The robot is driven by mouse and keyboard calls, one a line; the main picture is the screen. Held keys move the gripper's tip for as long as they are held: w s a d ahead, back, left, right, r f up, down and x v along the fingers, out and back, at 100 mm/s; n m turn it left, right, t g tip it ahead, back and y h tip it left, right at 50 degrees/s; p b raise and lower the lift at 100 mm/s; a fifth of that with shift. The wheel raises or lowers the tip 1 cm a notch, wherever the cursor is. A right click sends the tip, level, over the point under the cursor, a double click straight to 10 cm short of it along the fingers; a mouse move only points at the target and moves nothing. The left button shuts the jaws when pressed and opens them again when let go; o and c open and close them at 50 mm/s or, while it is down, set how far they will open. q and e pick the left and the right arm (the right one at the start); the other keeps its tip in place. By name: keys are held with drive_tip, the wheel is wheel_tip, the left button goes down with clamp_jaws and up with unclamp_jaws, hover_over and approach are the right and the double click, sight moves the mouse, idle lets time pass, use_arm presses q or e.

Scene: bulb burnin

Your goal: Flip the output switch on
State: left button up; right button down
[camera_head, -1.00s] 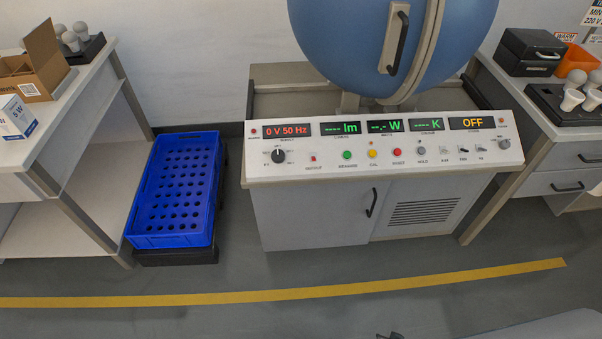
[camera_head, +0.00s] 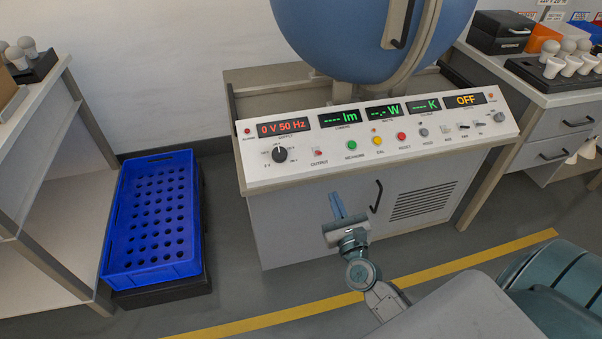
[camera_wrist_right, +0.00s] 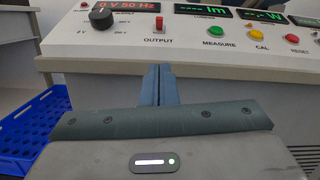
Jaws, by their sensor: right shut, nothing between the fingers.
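The output switch (camera_head: 318,152) is a small red rocker above the label OUTPUT on the white sloped panel (camera_head: 400,148). It also shows in the right wrist view (camera_wrist_right: 160,23), straight ahead of the fingers and above them. My right gripper (camera_head: 337,194) is shut and empty, in front of the cabinet and below the panel's front edge. Its blue fingertips show together in the wrist view (camera_wrist_right: 158,68), apart from the switch. The supply display (camera_head: 283,127) reads 0 V 50 Hz. The black voltage knob (camera_head: 280,154) sits left of the switch. My left gripper is not in view.
Green, yellow and red buttons (camera_head: 401,136) sit right of the switch. A blue sphere (camera_head: 350,35) stands behind the panel. A blue perforated crate (camera_head: 190,266) is on the floor at left. Bulbs (camera_head: 585,67) stand on the right bench.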

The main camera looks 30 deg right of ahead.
sight(323, 166)
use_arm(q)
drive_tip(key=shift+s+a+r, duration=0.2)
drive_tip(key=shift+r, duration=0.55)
use_arm(e)
drive_tip(key=shift+w+a+r+m, duration=0.15)
drive_tip(key=shift+a+r+m, duration=0.05)
drive_tip(key=shift+r+m, duration=0.65)
drive_tip(key=p+x, duration=0.2)
drive_tip(key=x, duration=0.6)
drive_tip(key=shift+w+d+r, duration=0.15)
drive_tip(key=shift+w, duration=0.05)
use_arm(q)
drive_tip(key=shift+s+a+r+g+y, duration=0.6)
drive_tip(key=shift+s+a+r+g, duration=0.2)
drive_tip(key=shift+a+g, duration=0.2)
use_arm(e)
drive_tip(key=shift+w+d, duration=0.15)
drive_tip(key=shift+w, duration=0.6)
use_arm(q)
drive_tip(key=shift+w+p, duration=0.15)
drive_tip(key=shift+p, duration=0.25)
use_arm(e)
drive_tip(key=shift+r, duration=0.15)
